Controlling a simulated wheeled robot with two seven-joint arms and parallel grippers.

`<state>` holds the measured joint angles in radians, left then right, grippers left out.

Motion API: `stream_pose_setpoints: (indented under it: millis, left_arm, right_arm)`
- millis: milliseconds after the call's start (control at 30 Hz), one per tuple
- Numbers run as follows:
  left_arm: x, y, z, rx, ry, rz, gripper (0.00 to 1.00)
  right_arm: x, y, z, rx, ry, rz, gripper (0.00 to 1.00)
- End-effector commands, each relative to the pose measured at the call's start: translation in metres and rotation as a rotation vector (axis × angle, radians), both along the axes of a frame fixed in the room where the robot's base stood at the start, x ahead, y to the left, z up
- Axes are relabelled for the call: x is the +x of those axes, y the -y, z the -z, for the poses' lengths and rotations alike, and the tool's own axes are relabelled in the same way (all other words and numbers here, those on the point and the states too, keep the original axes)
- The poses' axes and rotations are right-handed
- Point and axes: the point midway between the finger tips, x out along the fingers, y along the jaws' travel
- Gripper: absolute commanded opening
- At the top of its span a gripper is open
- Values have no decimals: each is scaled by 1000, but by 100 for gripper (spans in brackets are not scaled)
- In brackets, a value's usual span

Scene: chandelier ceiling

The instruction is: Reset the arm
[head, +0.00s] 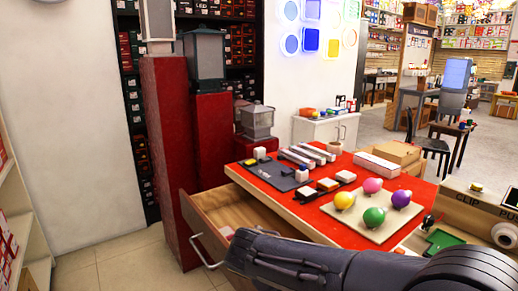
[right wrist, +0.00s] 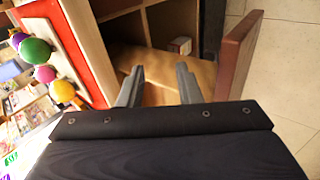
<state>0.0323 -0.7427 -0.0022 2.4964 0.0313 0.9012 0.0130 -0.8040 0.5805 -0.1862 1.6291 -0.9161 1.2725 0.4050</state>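My right arm comes in from the lower right of the head view and reaches to the open drawer (head: 243,207) of the red-topped table. In the right wrist view my right gripper (right wrist: 160,76) is open, its two grey fingers apart over the drawer's wooden interior. Nothing is between the fingers. A small white and reddish box (right wrist: 180,45) lies in the drawer beyond the fingertips. My left gripper is not in view.
The table's red top (head: 312,207) holds colored bulbs (head: 373,185) on a board, switches and strips. The drawer's front panel (right wrist: 238,50) stands beside my right gripper. Red pillars (head: 168,160) with lanterns stand left of the table. Tiled floor (head: 110,265) is clear at lower left.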

Motion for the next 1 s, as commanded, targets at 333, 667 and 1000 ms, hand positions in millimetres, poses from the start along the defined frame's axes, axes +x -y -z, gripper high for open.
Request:
stream_pose_setpoints:
  millis: [333,667,1000]
  left_arm:
    - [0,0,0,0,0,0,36]
    - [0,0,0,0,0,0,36]
    - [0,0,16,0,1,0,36]
  right_arm:
    - [-129,124,0,597,-134,244,31]
    - [-219,135,7,953,-7,371,31]
    - [-252,125,34,1104,121,440,31]
